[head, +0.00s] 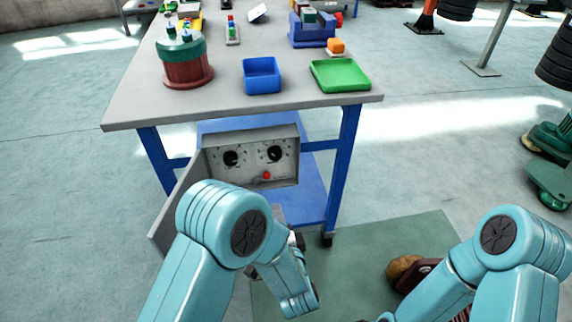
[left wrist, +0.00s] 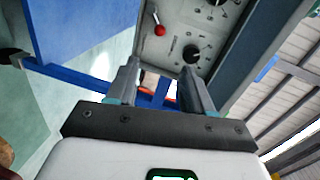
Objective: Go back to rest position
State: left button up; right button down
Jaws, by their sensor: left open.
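My left gripper (head: 294,240) is mostly hidden behind my own left arm in the head view, low in front of the table. In the left wrist view the gripper (left wrist: 148,72) shows its two fingers apart with nothing held between them. A grey control box (head: 226,142) with two black dials and a red knob (head: 267,175) is fixed under the table's front edge. The box (left wrist: 222,43) and red knob (left wrist: 159,30) lie beyond the fingertips in the left wrist view, apart from them. My right arm is at lower right in the head view; its gripper is not visible.
The grey table (head: 125,112) has blue legs and carries a red-green cylinder part (head: 187,70), a blue bin (head: 262,89) and a green tray (head: 345,88). The box's door (head: 165,225) hangs open at left. A brown object (head: 403,267) lies on the floor mat. Floor left is clear.

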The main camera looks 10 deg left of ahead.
pick_arm(q)
jog(key=a+f+n+g+y, duration=0.2)
jog(key=a+f, duration=0.2)
jog(key=a, duration=0.8)
jog(key=s+f+n+g+h, duration=0.65)
jog(key=s+f, duration=0.45)
jog(key=f, duration=0.2)
jog(key=s+d+f+n+g+h, duration=0.1)
jog(key=s+d+n+g+h, duration=0.5)
jog(key=s, duration=0.7)
notch_tip(320, 180, up, 19)
jog(key=y+p, duration=0.1)
jog(key=p, duration=1.8)
jog(key=shift+w+d+r+n, duration=0.15)
jog(key=shift+w+d+n, duration=0.2)
jog(key=shift+w+n, duration=0.1)
jog(key=shift+g+y, duration=0.25)
jog(key=shift+c, duration=0.8)
jog(key=shift+s, duration=0.1)
